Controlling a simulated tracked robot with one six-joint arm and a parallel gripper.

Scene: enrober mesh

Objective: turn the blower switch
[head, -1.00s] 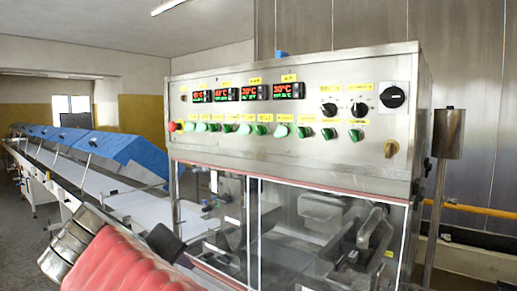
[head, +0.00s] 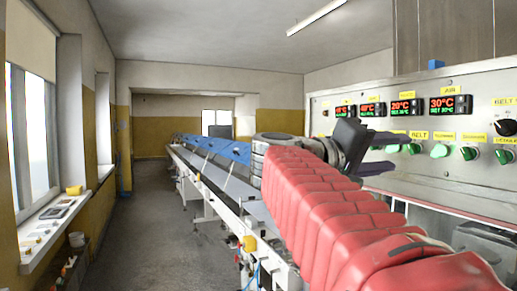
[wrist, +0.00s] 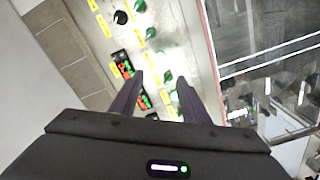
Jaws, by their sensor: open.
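The control panel (head: 470,116) stands at the right in the head view, with a row of green switches (head: 440,150) under yellow labels. One label reads "BELT"; I cannot read a blower label, so I cannot tell which switch is the blower's. My gripper (head: 400,153) is open and empty in front of the panel's left part, hiding some switches there. In the wrist view my gripper (wrist: 160,84) points at the tilted panel, with several green switches (wrist: 160,57) beyond and between the fingers. No contact with a switch is visible.
Lit displays (head: 450,104) sit above the switches, and a black knob (head: 505,128) is at the right edge. A clear-windowed housing lies below the panel. A long conveyor (head: 215,172) with blue covers runs back. The floor aisle (head: 135,215) at left is free.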

